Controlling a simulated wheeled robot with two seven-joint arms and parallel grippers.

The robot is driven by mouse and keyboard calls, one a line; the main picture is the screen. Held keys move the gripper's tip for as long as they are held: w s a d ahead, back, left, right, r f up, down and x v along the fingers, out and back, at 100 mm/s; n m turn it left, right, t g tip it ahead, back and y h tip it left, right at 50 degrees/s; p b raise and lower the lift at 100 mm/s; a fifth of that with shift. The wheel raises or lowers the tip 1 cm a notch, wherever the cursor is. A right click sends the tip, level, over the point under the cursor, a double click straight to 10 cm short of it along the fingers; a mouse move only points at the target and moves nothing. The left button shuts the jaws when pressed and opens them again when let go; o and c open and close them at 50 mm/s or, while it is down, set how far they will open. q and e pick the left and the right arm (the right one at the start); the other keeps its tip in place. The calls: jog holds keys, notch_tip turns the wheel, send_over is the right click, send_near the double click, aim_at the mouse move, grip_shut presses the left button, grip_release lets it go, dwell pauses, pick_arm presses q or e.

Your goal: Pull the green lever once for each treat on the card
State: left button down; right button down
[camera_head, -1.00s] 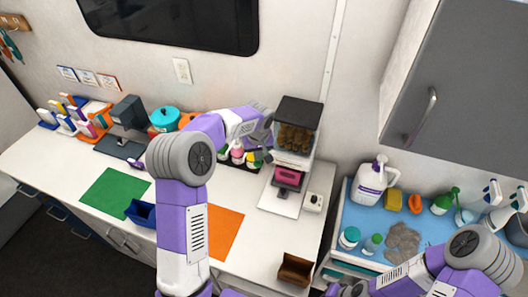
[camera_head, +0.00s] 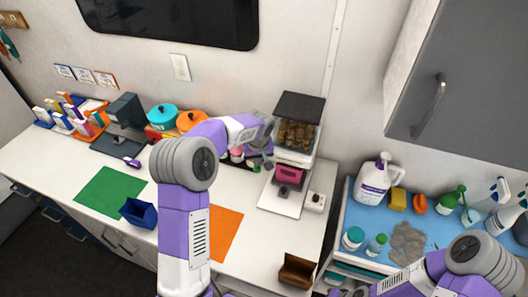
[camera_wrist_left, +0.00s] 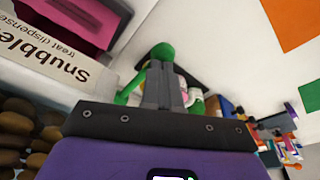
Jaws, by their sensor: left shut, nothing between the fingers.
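The treat dispenser (camera_head: 296,150) stands at the back right of the counter, with a dark lid, brown treats behind a clear front and a pink drawer (camera_head: 288,175). Its printed label shows in the left wrist view (camera_wrist_left: 62,72). The green lever (camera_wrist_left: 160,52) has a round knob, partly hidden behind my left fingers. My left gripper (camera_head: 258,160) is shut and empty beside the dispenser's left side; its fingers also show in the left wrist view (camera_wrist_left: 162,85). I cannot tell whether they touch the lever. Three small cards (camera_head: 85,76) hang on the wall, too small to read.
A green mat (camera_head: 110,192), a blue tray (camera_head: 138,212) and an orange mat (camera_head: 225,232) lie on the counter. A brown holder (camera_head: 297,271) stands at its front edge. A blue-topped cart (camera_head: 375,222) with bottles stands to the right. Small bottles are crowded behind my left gripper.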

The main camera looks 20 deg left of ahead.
pick_arm(q)
jog(key=shift+b+x, duration=0.55)
jog(key=shift+x, duration=0.4)
jog(key=shift+s+d, duration=0.1)
jog(key=shift+s, duration=0.05)
jog(key=shift+r, duration=0.15)
jog(key=shift+w+a+p+v, duration=0.2)
jog(key=shift+p+v, duration=0.6)
jog(key=shift+v, duration=0.35)
jog(key=shift+w+a+p+v, duration=0.1)
jog(key=shift+w+p+v, duration=0.1)
jog(key=shift+p+v, duration=0.8)
jog(key=shift+w+a+p+v, duration=0.1)
jog(key=shift+w+p+v, duration=0.1)
jog(key=shift+p+v, duration=0.75)
jog(key=shift+s+r+b, duration=0.1)
jog(key=shift+r+b, duration=0.25)
jog(key=shift+r, duration=0.05)
jog(key=shift+f, duration=0.1)
